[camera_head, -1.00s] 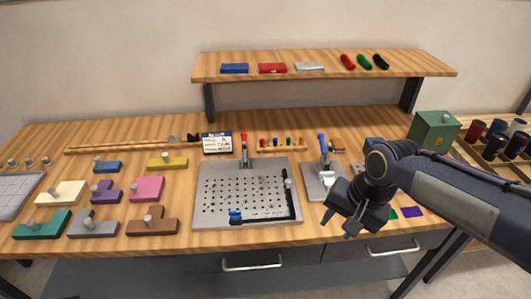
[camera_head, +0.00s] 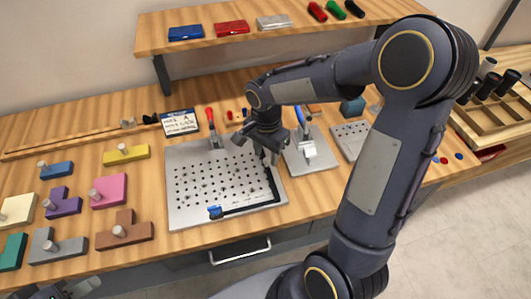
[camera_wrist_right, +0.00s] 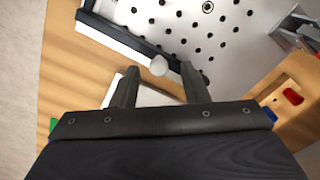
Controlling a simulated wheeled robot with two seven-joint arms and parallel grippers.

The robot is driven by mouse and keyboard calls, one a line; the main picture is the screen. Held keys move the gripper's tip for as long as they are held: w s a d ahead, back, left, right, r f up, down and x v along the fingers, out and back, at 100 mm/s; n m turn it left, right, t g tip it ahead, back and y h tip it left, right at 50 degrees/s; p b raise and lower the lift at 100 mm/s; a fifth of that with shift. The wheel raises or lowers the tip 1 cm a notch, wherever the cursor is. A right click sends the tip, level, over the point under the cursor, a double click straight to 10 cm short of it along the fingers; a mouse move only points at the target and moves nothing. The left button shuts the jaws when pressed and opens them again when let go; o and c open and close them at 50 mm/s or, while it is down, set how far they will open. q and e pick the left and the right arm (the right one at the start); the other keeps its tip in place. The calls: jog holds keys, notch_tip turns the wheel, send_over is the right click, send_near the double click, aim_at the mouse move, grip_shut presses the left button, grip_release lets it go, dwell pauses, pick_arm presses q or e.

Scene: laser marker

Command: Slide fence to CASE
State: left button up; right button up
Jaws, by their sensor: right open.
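A grey perforated plate (camera_head: 185,172) lies mid-bench with a black L-shaped fence (camera_head: 248,207) along its front and right edges. A blue piece (camera_head: 214,211) sits at the fence's front-left end. My right gripper (camera_head: 270,152) is open above the plate's right side, over the fence's right arm. In the right wrist view, the fence (camera_wrist_right: 128,36) runs past the open fingers (camera_wrist_right: 160,78), and its pale round knob (camera_wrist_right: 159,66) appears between the fingertips; contact cannot be told. My left gripper (camera_head: 66,291) is partly cut off at the bottom left. No CASE mark is readable.
A red-handled clamp (camera_head: 212,125) stands behind the plate; a blue-handled clamp fixture (camera_head: 308,150) stands close on its right. A text card (camera_head: 180,123) stands behind left. Coloured blocks with knobs, such as the brown one (camera_head: 124,232), fill the left. A shelf (camera_head: 215,46) overhangs the back.

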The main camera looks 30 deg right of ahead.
jog(key=shift+s+f, duration=0.1)
jog(key=shift+f, duration=0.45)
grip_shut()
jog(key=a, duration=0.2)
jog(key=w+a+b, duration=0.1)
jog(key=a, duration=0.1)
jog(key=a+b, duration=0.1)
jog(key=a, duration=0.1)
jog(key=shift+w+a, duration=0.3)
jog(key=shift+a, duration=0.05)
grip_release()
